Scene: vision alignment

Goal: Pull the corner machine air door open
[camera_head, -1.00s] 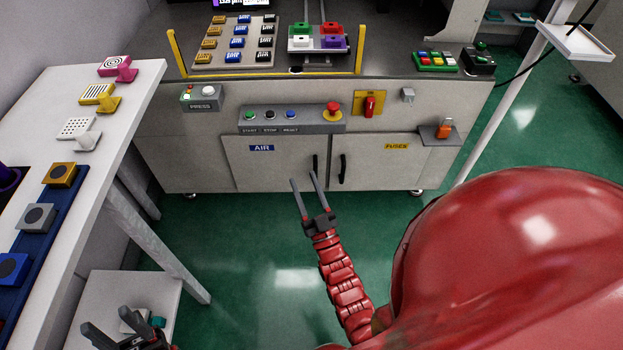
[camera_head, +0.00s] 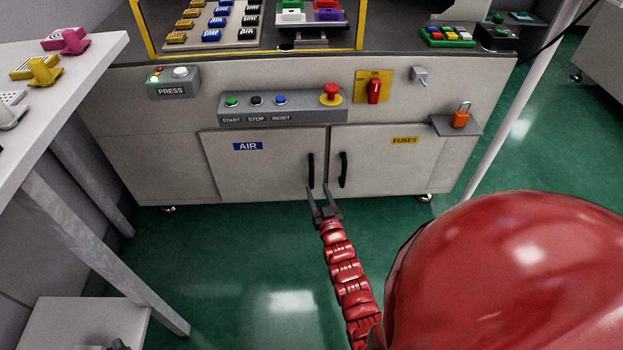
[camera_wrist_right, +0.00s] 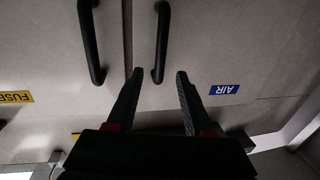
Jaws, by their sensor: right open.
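The air door (camera_head: 260,170) is a grey cabinet door with a blue AIR label, and it looks closed. Its black vertical handle (camera_head: 311,170) is near its right edge. My right gripper (camera_head: 319,189) is open just at the lower end of this handle. In the right wrist view, which is turned over, the air handle (camera_wrist_right: 162,42) lies between the lines of the two open fingers (camera_wrist_right: 160,74), with its near end close to the fingertips; contact cannot be told.
The fuses door (camera_head: 385,165) and its black handle (camera_head: 343,170) are close on the right. A control box (camera_head: 275,107) with buttons sits above the air door. A white table (camera_head: 60,90) stands at the left. Green floor before the doors is clear.

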